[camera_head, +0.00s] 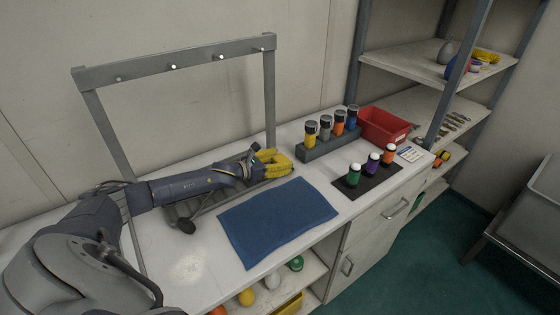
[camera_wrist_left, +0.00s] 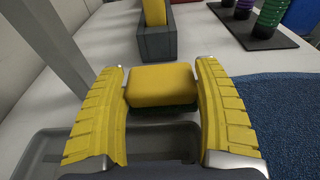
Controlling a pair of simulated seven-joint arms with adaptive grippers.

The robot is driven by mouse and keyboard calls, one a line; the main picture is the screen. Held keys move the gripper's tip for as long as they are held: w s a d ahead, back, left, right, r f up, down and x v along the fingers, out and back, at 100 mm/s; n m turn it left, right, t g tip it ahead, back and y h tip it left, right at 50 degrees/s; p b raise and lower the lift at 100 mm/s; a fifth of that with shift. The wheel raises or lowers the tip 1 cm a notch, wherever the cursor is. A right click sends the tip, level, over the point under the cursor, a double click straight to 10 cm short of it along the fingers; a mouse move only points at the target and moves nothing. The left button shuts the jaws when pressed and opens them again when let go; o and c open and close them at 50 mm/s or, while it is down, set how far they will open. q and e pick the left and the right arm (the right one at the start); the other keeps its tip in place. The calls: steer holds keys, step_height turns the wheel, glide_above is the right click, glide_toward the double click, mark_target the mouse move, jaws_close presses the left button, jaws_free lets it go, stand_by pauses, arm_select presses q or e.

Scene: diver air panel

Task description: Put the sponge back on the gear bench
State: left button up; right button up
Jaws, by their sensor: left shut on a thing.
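The sponge (camera_wrist_left: 161,85) is a yellow block with a dark underside, seen in the left wrist view. My left gripper (camera_wrist_left: 162,88) has yellow-padded fingers shut on its two sides. In the head view the left gripper (camera_head: 276,162) is over the white bench top (camera_head: 186,268), behind the blue mat (camera_head: 276,220) and in front of the metal frame. The sponge cannot be made out from the yellow fingers there. A grey tray (camera_wrist_left: 60,150) lies below the gripper. Whether the sponge touches the surface beneath is unclear. My right gripper is not in view.
A grey rack with several capped bottles (camera_head: 328,143) and a red bin (camera_head: 383,126) stand at the back right. Three bottles stand on a dark mat (camera_head: 367,184) at the right. A metal frame with pegs (camera_head: 178,60) rises behind the arm. Shelves stand at the far right.

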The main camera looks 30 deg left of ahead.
arm_select(q)
steer(key=shift+f, duration=0.5)
steer(key=o, duration=1.2)
steer(key=shift+o, duration=0.5)
steer(key=shift+f, duration=0.1)
steer(key=shift+s, duration=0.1)
